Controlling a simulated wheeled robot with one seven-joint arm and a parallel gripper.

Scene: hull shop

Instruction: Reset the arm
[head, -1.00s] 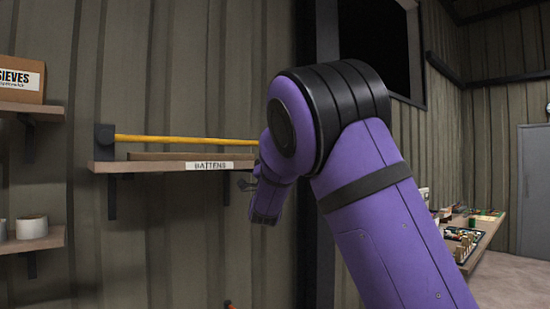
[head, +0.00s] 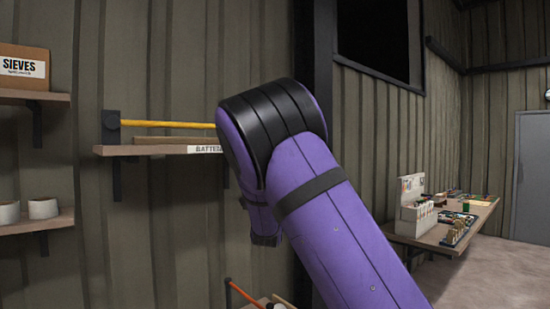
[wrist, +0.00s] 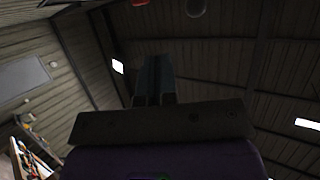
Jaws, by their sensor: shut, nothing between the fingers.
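My purple arm (head: 318,220) rises from the lower right of the head view and bends over at a black-banded elbow (head: 270,125). Its forearm hangs down behind the elbow, and its dark lower end shows near the wall, mostly hidden. In the wrist view, my gripper (wrist: 154,80) shows as narrow fingers beyond a dark block, pointing toward the ceiling. The fingers are together and hold nothing.
A batten shelf (head: 140,150) with a yellow-handled tool (head: 165,124) is on the wall behind the arm. Left shelves hold a SIEVES box (head: 24,68) and white rolls (head: 43,208). A workbench (head: 430,235) with small items stands right. Open floor lies beyond it.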

